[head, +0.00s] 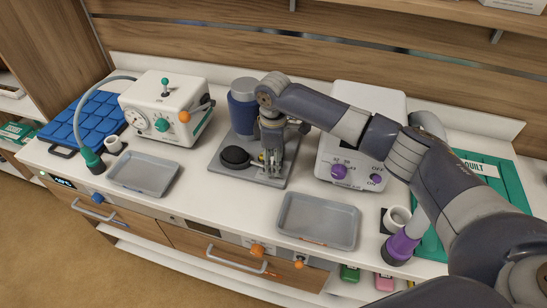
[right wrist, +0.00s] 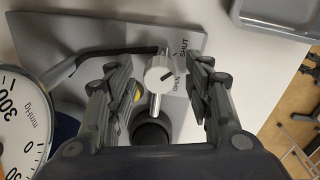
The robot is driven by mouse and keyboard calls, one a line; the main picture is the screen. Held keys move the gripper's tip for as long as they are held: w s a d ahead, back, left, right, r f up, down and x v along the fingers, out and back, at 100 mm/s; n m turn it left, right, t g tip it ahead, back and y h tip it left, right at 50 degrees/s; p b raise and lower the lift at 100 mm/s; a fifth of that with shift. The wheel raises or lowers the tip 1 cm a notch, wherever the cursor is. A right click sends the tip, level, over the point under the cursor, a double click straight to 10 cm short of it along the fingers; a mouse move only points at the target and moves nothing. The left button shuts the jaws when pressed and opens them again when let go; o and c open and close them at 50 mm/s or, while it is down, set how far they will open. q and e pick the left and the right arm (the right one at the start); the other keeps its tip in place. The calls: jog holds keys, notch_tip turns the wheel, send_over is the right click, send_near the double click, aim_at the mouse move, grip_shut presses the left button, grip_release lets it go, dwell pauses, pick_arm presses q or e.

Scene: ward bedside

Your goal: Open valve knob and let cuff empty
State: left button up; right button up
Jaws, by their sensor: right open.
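The silver valve knob (right wrist: 158,68) shows in the right wrist view, with a dark line on its face and SHUT and OPEN printed beside it. My right gripper (right wrist: 157,76) is open, with a finger on each side of the knob and gaps between. In the head view my right gripper (head: 271,172) points down over the grey base plate (head: 222,172) and hides the knob. The blue cuff (head: 243,115) wraps a grey cylinder behind it. The black bulb (head: 235,157) lies on the plate. A round mmHg gauge (right wrist: 20,120) is partly visible; its needle reading is unclear.
Grey trays (head: 143,174) (head: 318,221) lie left and right at the counter front. A white device with a green knob (head: 162,125) stands left; one with purple knobs (head: 338,171) stands close right of my gripper. A black tube (right wrist: 110,50) runs to the valve.

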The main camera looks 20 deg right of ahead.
jog(key=c, duration=1.1)
jog(key=shift+r+m+p, duration=0.2)
jog(key=shift+m+p, duration=0.2)
jog(key=shift+p, duration=0.4)
jog(key=m+p, duration=0.7)
jog(key=p, duration=0.1)
jog(key=shift+a+m, duration=0.1)
jog(key=shift+m, duration=0.2)
jog(key=shift+m+p, duration=0.8)
jog(key=shift+f+m+p, duration=0.1)
jog(key=shift+m+p, duration=0.2)
jog(key=shift+m, duration=0.6)
jog(key=m, duration=0.2)
jog(key=shift+m, duration=0.3)
pick_arm(q)
notch_tip(320, 180, up, 12)
jog(key=s, duration=0.1)
jog(key=shift+s+f, duration=0.15)
pick_arm(e)
jog(key=shift+w+m+g, duration=0.1)
jog(key=shift+m+g, duration=0.2)
jog(key=shift+m, duration=1.5)
